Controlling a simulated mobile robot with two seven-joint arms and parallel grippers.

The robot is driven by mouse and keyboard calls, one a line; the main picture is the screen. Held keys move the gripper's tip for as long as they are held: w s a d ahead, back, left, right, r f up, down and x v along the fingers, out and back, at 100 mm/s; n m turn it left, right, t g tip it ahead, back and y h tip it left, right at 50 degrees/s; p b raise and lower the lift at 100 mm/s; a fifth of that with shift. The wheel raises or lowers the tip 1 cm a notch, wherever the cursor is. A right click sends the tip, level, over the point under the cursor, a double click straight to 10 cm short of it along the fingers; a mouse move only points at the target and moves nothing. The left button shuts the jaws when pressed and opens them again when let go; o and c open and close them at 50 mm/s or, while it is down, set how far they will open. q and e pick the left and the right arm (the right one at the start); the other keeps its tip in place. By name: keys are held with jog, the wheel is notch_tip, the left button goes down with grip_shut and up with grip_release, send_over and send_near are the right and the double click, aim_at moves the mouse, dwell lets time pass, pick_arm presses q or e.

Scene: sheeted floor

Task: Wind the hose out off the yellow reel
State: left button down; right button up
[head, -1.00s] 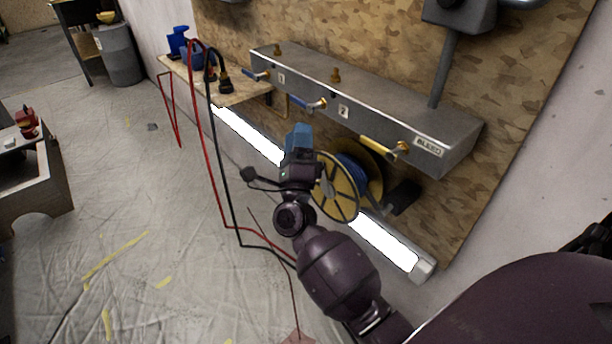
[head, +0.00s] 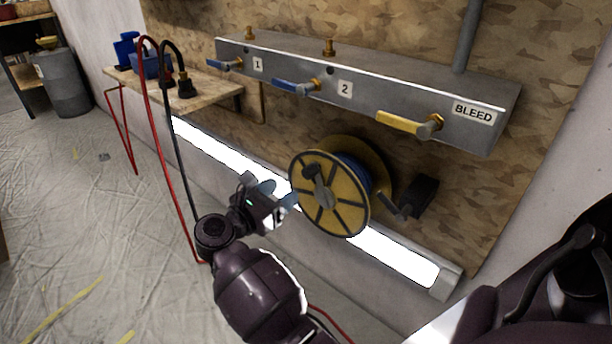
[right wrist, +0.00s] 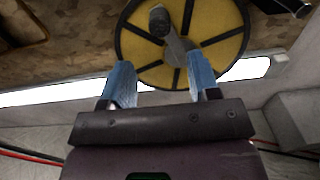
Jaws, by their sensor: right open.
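The yellow reel (head: 346,193) hangs on the board below the manifold, its dark-spoked face toward me. Blue hose (head: 356,172) is wound on the drum behind the front flange. A grey crank with a knob (head: 312,173) sticks out from the reel's face. My right gripper (head: 276,195) is just left of the reel, open and empty. In the right wrist view, its blue fingers (right wrist: 160,85) point at the reel (right wrist: 208,47), and the crank knob (right wrist: 159,20) lies ahead, beyond the fingertips. My left gripper is not in view.
A grey manifold (head: 400,105) with blue and yellow valve levers juts out above the reel. A dark bracket (head: 412,200) is right of it. A lit strip (head: 400,258) runs below. Red and black hoses (head: 160,130) hang from a wooden shelf (head: 210,98) at left.

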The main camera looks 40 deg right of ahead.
aim_at(305, 176)
jog(key=d, duration=0.6)
jog(key=d+b, duration=0.1)
jog(key=d, duration=0.3)
jog(key=shift+w, duration=0.35)
jog(key=shift+c, duration=0.3)
grip_shut()
